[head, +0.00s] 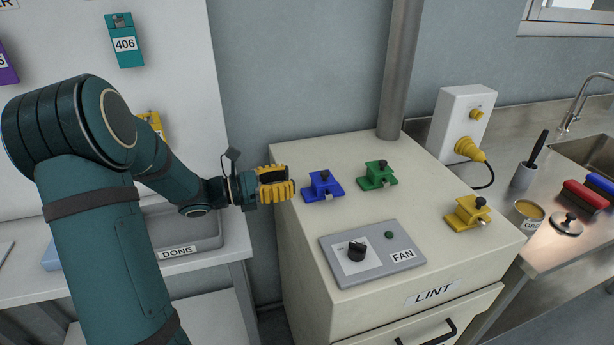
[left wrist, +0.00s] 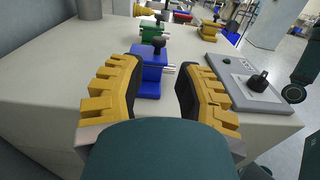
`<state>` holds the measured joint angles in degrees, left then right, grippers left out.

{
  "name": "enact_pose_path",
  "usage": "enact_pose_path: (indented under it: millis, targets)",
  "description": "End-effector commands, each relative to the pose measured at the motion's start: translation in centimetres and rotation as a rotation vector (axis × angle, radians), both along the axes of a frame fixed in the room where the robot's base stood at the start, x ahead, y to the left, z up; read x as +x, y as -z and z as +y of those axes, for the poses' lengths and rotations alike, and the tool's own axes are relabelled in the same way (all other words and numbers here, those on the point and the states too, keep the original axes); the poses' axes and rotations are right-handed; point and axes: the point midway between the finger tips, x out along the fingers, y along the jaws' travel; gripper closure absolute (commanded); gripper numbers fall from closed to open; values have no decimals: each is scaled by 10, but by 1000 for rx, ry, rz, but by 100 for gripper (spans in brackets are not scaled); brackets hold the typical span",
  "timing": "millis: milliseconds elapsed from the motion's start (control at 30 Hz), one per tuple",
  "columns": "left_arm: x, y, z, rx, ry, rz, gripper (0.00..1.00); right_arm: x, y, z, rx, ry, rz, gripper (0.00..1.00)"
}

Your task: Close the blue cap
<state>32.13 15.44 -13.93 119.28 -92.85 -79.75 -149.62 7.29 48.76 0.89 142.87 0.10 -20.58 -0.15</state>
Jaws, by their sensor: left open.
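The blue cap (head: 322,187) is a small blue block on a flat blue base with a black knob on top. It sits on the left part of the cream cabinet top (head: 300,222). In the left wrist view the blue cap (left wrist: 150,72) stands straight ahead, with small silver pins on its right side. My left gripper (head: 283,183) has yellow ridged fingers and is just left of the blue cap, at about its height. In the left wrist view the fingers (left wrist: 160,84) are spread, with nothing gripped between them. My right gripper is not seen.
A green block (head: 377,176) stands behind and right of the blue one; a yellow block (head: 467,213) is farther right. The grey FAN panel (head: 373,256) with a black knob lies in front. A grey pipe (head: 399,70) rises behind. A white socket box (head: 461,120) stands back right.

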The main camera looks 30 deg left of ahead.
Motion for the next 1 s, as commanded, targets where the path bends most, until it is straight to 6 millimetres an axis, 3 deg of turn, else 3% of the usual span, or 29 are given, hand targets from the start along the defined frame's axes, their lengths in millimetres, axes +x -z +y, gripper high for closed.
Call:
enact_pose_path:
  millis: [300,867,1000]
  targets:
    - [-25,0,20,-2,1,1,67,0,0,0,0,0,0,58]
    - [-25,0,21,-1,2,1,67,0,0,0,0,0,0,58]
    - [-25,-12,21,-1,2,1,67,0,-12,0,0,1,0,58]
